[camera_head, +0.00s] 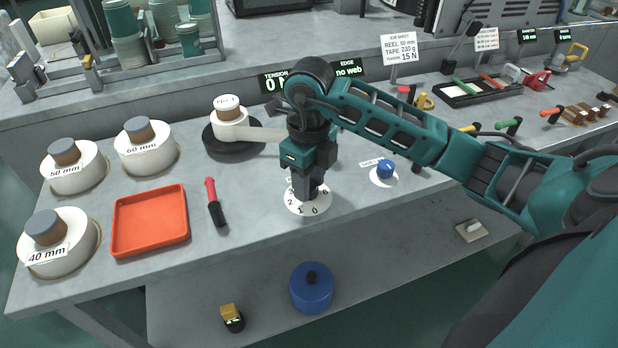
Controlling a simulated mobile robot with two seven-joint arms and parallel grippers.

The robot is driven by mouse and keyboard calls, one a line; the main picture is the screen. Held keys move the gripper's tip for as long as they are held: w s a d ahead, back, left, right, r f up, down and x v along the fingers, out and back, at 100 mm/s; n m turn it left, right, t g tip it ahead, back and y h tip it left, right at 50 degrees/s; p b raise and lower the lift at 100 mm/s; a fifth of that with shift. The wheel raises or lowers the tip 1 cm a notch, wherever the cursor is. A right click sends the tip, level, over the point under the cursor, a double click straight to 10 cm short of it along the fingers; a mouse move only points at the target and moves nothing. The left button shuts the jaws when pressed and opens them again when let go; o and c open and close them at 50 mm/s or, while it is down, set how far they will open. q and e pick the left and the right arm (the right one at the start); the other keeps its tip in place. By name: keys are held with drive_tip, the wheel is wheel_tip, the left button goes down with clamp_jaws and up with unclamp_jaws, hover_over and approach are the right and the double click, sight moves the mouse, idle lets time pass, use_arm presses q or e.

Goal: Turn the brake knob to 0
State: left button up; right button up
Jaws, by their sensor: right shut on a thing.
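A white round dial (322,207) with black numbers lies on the grey bench top; 2, 1, 0 and 6 show on its near side. My right gripper (308,196) points straight down over the dial's middle and is shut on the knob there. The knob itself is hidden by the fingers, so its pointing direction cannot be told. A small blue knob (385,168) on its own white dial stands to the right, apart from the gripper. A dark display (272,82) behind reads TENSION, with its digits partly covered by my arm. My left gripper is not in view.
White reels (72,178) marked 40, 50 and 60 mm stand at the left. An orange tray (150,220) and a red-and-black tool (215,203) lie left of the dial. A reel on a black disc (234,148) stands behind. A blue pot (311,290) is on the lower shelf.

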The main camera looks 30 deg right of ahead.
drive_tip(key=c, duration=0.3)
drive_tip(key=shift+c, duration=0.2)
drive_tip(key=shift+n, duration=0.3)
